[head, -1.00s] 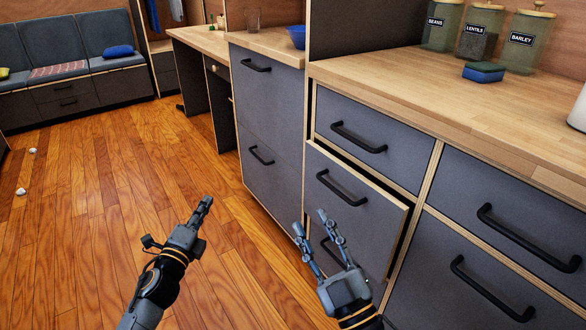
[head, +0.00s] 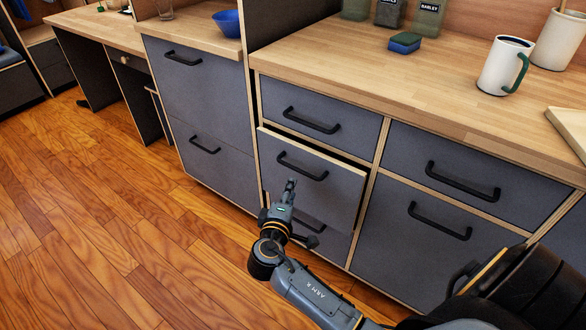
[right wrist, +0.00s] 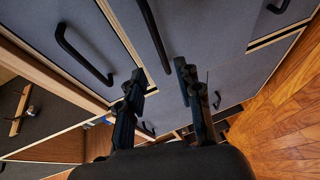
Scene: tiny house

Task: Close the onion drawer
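The drawer that stands partly pulled out, a grey front with light wood edges (head: 335,190), is in the middle of the left stack under the counter. Its black handle (head: 302,167) faces me, and a dark gap shows along its top and right side. No onions or label show. My right gripper (head: 290,186) is in front of this drawer's lower left part, below the handle; contact cannot be told. In the right wrist view its two fingers (right wrist: 158,72) are apart with nothing between them, and drawer fronts and handles lie beyond. My left gripper is not in view.
A shut drawer (head: 325,120) is above the open one, and another front lies below. Shut fronts (head: 420,235) stand to the right. The wooden counter (head: 400,80) holds a mug (head: 505,66), a sponge (head: 404,43) and jars. Wooden floor (head: 100,220) is clear at left.

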